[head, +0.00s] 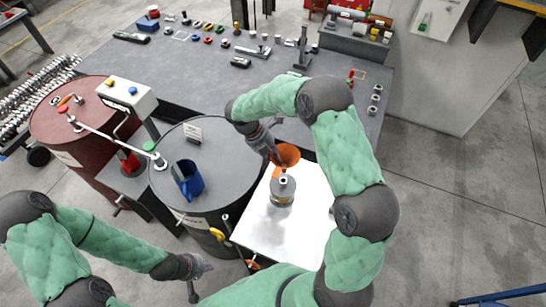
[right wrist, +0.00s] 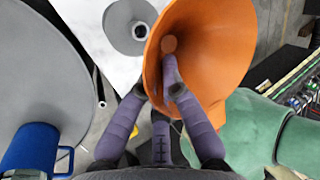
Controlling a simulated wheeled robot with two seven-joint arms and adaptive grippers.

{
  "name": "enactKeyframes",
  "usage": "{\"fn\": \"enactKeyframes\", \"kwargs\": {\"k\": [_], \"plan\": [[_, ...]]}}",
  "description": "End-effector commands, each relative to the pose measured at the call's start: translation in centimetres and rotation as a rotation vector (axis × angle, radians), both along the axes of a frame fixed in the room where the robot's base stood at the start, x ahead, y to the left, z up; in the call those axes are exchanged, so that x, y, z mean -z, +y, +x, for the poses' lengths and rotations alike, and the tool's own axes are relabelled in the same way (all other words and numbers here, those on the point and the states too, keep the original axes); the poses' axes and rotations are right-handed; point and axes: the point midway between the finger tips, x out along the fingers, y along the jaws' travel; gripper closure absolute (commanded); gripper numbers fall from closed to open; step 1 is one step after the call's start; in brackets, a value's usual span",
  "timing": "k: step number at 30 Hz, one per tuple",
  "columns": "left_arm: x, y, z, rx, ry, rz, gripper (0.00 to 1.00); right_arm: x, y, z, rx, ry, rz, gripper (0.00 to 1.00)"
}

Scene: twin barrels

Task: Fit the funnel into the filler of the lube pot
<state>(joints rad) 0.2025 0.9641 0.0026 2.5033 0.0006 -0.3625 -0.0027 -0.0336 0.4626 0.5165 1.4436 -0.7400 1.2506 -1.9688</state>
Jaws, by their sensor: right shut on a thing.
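The orange funnel (head: 288,152) is held by my right gripper (head: 274,156), with its wide mouth showing. In the right wrist view, the funnel (right wrist: 220,45) has one purple finger of my right gripper (right wrist: 170,95) inside its mouth and the others outside. The lube pot (head: 282,192) is a small grey metal pot standing on a white top, with its round filler (head: 283,180) uppermost. It also shows in the right wrist view (right wrist: 118,33), left of the funnel and apart from it. The funnel's spout is hidden. My left gripper (head: 200,279) is low in the head view, empty, fingers apart.
The white top (head: 302,240) is clear around the pot. A grey barrel (head: 228,170) with a blue jug (head: 188,180) stands left of it, a red barrel (head: 75,125) further left. Behind is a grey bench (head: 205,65) with many small parts.

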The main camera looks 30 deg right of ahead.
Motion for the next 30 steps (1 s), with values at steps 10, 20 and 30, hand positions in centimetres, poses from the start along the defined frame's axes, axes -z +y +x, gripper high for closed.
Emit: {"fn": "enactKeyframes", "kwargs": {"k": [10,20,30], "plan": [[-0.4,0.0,0.0,0.0,-0.001,0.0,1.0,0.3,0.0,0.0,-0.001,0.001,0.0,1.0],[1.0,0.0,0.0,0.0,0.0,0.0,1.0,3.0,0.0,0.0,-0.001,0.0,0.0,1.0],[2.2,0.0,0.0,0.0,0.0,0.0,1.0,5.5,0.0,0.0,0.0,0.0,0.0,1.0]]}}
